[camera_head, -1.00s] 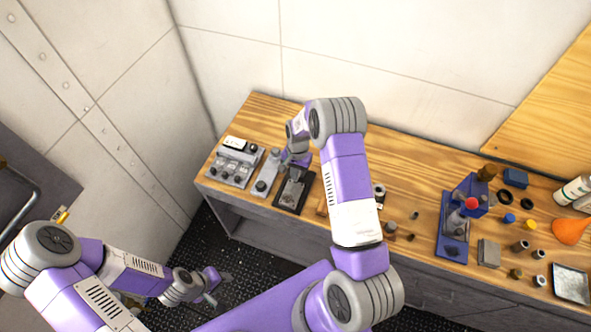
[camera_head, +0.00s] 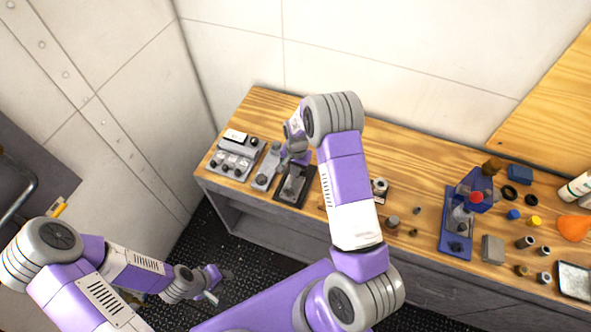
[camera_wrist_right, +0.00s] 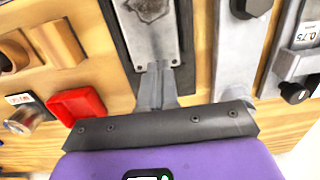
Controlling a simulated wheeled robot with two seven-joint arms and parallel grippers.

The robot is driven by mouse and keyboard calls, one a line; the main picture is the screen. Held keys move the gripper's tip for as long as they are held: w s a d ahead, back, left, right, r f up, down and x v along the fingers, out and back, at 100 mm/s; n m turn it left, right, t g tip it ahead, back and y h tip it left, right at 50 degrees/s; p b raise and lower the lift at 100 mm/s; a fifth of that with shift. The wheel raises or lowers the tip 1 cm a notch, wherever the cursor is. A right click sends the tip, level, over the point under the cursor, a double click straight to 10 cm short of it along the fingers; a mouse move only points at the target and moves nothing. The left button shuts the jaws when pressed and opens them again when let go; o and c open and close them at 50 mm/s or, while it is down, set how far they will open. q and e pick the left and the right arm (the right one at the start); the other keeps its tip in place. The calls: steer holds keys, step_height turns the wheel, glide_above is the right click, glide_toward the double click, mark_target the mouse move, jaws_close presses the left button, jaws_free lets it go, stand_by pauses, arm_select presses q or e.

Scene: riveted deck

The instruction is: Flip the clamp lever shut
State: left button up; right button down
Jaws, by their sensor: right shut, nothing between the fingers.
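A dark base plate (camera_head: 281,196) with a grey metal fixture (camera_head: 294,186) stands at the bench's front edge, left of centre in the head view; I take it for the clamp. Its metal plate (camera_wrist_right: 149,32) shows at the top of the right wrist view. My right gripper (camera_head: 284,164) is shut and empty, with its fingers (camera_wrist_right: 157,88) close over the fixture's end. I cannot tell whether they touch it. No lever can be made out clearly. My left gripper (camera_head: 220,285) hangs low over the floor, away from the bench, open and empty.
A switch panel (camera_head: 236,158) and a narrow grey fixture (camera_head: 266,167) stand close left of the clamp. A red part (camera_wrist_right: 76,105) lies on its other side. A blue press (camera_head: 457,225) and several small parts occupy the right bench. The wall stands behind.

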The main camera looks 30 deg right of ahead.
steer(key=shift+s+r+p, duration=0.1)
steer(key=shift+s+p, duration=0.2)
steer(key=shift+p, duration=0.1)
steer(key=r+p, duration=0.2)
steer(key=r, duration=0.1)
steer(key=shift+w+r, duration=0.1)
steer(key=shift+w, duration=0.2)
step_height(320, 180, up, 10)
steer(key=s+a+f+n, duration=0.1)
steer(key=s+a+f, duration=0.1)
steer(key=f, duration=0.2)
steer(key=s+a+f+n+y, duration=0.1)
steer(key=s+a+f, duration=0.1)
steer(key=s+f, duration=0.1)
steer(key=s+a+f+n, duration=0.1)
steer(key=s+a+f, duration=0.1)
steer(key=a+f, duration=0.1)
steer(key=shift+s+a+f+n+b, duration=0.1)
steer(key=shift+s+f+n+b, duration=0.25)
steer(key=shift+f, duration=0.55)
steer(key=s+a+f+n+y, duration=0.25)
steer(key=s+a+f, duration=0.25)
steer(key=s+a, duration=0.6)
step_height(320, 180, down, 14)
steer(key=s+d+n+b, duration=0.1)
steer(key=s+b, duration=0.1)
steer(key=b, duration=1.2)
steer(key=shift+s+t, duration=0.15)
steer(key=shift+t, duration=0.25)
